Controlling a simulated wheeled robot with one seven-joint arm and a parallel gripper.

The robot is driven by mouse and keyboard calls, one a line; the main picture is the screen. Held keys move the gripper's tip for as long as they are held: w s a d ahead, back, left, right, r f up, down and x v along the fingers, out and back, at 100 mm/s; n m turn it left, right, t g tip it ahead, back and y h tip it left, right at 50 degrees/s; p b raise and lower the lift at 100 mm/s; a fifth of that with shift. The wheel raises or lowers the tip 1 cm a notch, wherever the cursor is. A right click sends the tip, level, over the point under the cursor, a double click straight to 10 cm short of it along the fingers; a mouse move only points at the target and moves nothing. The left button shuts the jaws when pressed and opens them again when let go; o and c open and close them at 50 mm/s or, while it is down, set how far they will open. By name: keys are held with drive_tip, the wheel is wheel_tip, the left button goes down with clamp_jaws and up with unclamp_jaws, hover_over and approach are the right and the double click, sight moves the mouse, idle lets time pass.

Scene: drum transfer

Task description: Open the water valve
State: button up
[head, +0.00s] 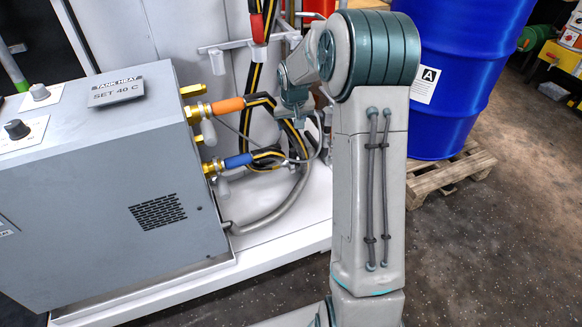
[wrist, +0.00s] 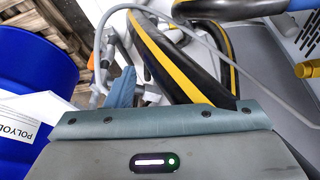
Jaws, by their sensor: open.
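Two brass valves come out of the right side of the grey heating unit (head: 110,180) in the head view. The upper brass valve (head: 196,112) has a pale lever hanging down and feeds an orange-sleeved hose (head: 229,105). The lower brass valve (head: 212,167) has a pale lever (head: 223,187) below it and feeds a blue-sleeved hose (head: 238,160). No label shows which one carries water. My gripper (head: 300,122) is open, to the right of the valves and apart from them, among the hoses. Its fingertips are hard to make out.
Black hoses with yellow stripes (wrist: 165,60) run close to my gripper in the wrist view. A thin grey cable (head: 318,150) loops there too. A blue drum (head: 455,90) stands on a wooden pallet (head: 450,178) at the right. The dark floor at the lower right is clear.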

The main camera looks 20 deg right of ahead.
drive_tip(key=b, duration=0.4)
approach(292, 156)
drive_tip(key=b+x, duration=0.1)
drive_tip(key=x, duration=0.3)
drive_tip(key=b+x, duration=0.2)
drive_tip(key=x, duration=0.2)
drive_tip(key=w+b+x, duration=0.1)
drive_tip(key=b+x, duration=0.1)
drive_tip(key=x, duration=0.2)
drive_tip(key=shift+w+d, duration=0.1)
drive_tip(key=shift+d, duration=0.25)
clamp_jaws()
